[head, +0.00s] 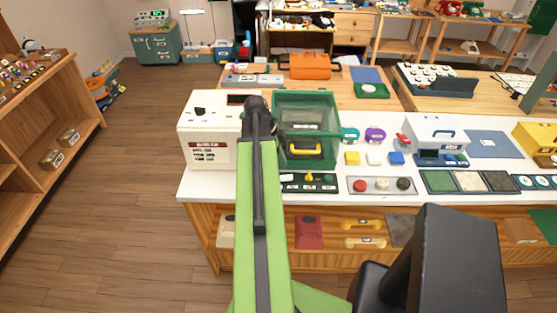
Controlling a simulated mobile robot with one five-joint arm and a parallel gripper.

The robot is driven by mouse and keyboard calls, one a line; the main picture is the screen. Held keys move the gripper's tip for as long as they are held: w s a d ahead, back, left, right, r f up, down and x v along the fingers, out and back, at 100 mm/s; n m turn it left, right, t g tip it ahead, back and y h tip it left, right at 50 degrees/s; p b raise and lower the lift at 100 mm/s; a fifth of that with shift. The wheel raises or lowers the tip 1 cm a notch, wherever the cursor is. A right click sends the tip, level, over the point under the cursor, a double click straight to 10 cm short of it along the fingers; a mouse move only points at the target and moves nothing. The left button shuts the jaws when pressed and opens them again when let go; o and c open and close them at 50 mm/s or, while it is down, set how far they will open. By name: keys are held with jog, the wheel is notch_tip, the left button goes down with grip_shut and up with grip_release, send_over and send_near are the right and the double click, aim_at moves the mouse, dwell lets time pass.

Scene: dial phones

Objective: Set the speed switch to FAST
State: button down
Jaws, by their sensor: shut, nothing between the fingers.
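No label reading speed or FAST is legible, so I cannot tell which control is the speed switch. A dark panel (320,187) with a yellow knob (309,177) and small green parts lies at the counter's front edge, just right of my arm. A white box (207,160) with a red label and dark lines of text stands left of my arm. It has a small black control (200,111) on top. My green arm link reaches up the middle to a black joint near the white box and the green case. My gripper's fingers do not show; the arm hides what is behind it.
A green transparent case (306,108) stands right of the arm. A tray with red, grey and black buttons (382,185), coloured blocks and a white device (436,131) spread along the white counter (228,185). Wooden shelves (50,110) stand left; the floor (130,200) between is clear.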

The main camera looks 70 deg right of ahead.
aim_at(289, 178)
jog(key=b+x, duration=0.3)
jog(key=x, duration=0.2)
jog(key=b+x, duration=0.2)
jog(key=shift+w+f+b, duration=0.3)
jog(key=shift+f+b, duration=0.05)
jog(key=shift+f, duration=0.1)
jog(key=shift+r, duration=0.15)
jog(key=shift+s+f+t, duration=0.2)
jog(key=shift+f+t, duration=0.05)
jog(key=shift+t, duration=0.05)
jog(key=shift+w+a, duration=0.1)
jog(key=shift+w, duration=0.1)
jog(key=shift+w+a+r, duration=0.1)
jog(key=shift+w+a, duration=0.15)
jog(key=shift+w, duration=0.45)
